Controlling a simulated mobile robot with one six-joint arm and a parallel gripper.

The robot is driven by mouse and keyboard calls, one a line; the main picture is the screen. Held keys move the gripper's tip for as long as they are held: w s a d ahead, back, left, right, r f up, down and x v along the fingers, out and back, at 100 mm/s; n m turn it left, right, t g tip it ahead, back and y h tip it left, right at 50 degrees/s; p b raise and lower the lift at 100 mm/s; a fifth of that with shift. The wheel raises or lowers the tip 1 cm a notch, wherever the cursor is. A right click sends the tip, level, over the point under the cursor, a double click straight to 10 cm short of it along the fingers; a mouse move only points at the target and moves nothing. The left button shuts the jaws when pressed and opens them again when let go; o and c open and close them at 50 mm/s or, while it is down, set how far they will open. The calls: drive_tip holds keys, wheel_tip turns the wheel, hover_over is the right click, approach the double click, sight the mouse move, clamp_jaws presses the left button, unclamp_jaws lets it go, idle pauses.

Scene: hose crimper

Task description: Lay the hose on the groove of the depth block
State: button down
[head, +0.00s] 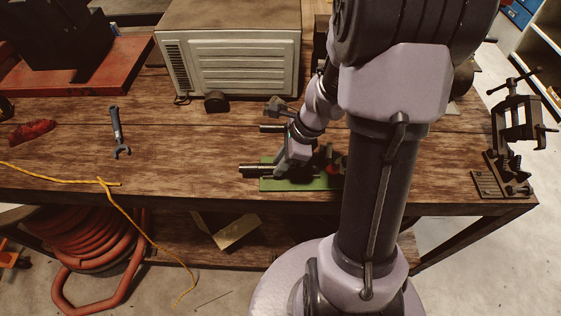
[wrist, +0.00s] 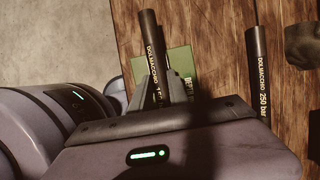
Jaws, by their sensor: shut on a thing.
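The green depth block (head: 270,185) lies near the table's front edge, partly hidden by my arm. It also shows in the wrist view (wrist: 182,61), with part of its lettering visible. My gripper (wrist: 167,88) is shut on a black hose (wrist: 152,42) with light lettering. The hose lies over the block, and its free end sticks out past the block's edge; it also shows in the head view (head: 252,170). I cannot tell whether the hose touches the groove, which is hidden by the hose and gripper.
A second black hose (wrist: 257,68) lies on the table, apart from the block. A wrench (head: 117,131) and a red object (head: 32,132) lie at the left. A beige machine (head: 229,52) stands behind. A dark clamp fixture (head: 513,130) is at the right corner.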

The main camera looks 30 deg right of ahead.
drive_tip(key=shift+f+b, duration=0.5)
drive_tip(key=shift+f, duration=0.05)
idle(1.2)
drive_tip(key=c, duration=1.2)
unclamp_jaws()
drive_tip(key=shift+o, duration=0.2)
wheel_tip(320, 180, up, 8)
drive_tip(key=p, duration=0.7)
drive_tip(key=shift+r, duration=0.15)
